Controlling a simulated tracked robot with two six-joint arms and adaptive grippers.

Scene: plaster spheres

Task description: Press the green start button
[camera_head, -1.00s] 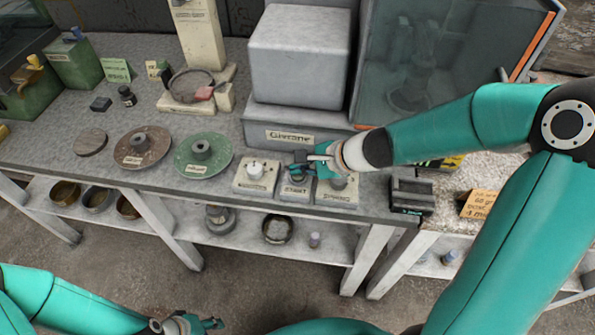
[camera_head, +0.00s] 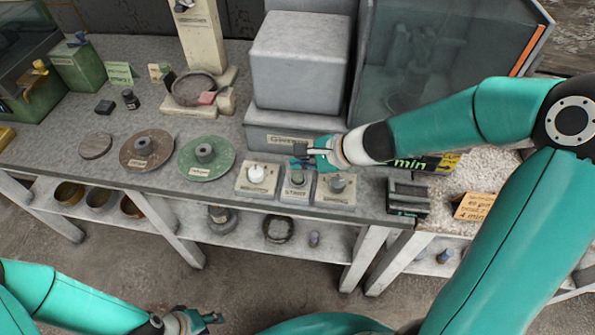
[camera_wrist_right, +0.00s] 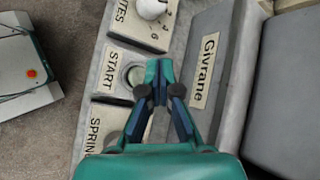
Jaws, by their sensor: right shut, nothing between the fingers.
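The START box (camera_head: 296,192) stands at the front edge of the grey bench, between the minutes box and the spring box. Its round button (camera_head: 297,179) shows on top in the head view, small and dull, its green hard to make out. My right gripper (camera_head: 303,157) is shut and empty, just behind and above the button in the head view; contact cannot be seen. My left gripper (camera_head: 211,320) hangs low in front of the bench, its fingers too small to judge.
The minutes box (camera_head: 257,179) with its white knob and the spring box (camera_head: 336,190) stand close on either side. The grey Givrane machine (camera_head: 299,70) rises behind. A green disc (camera_head: 205,163) lies left, a dark metal block (camera_head: 408,196) right.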

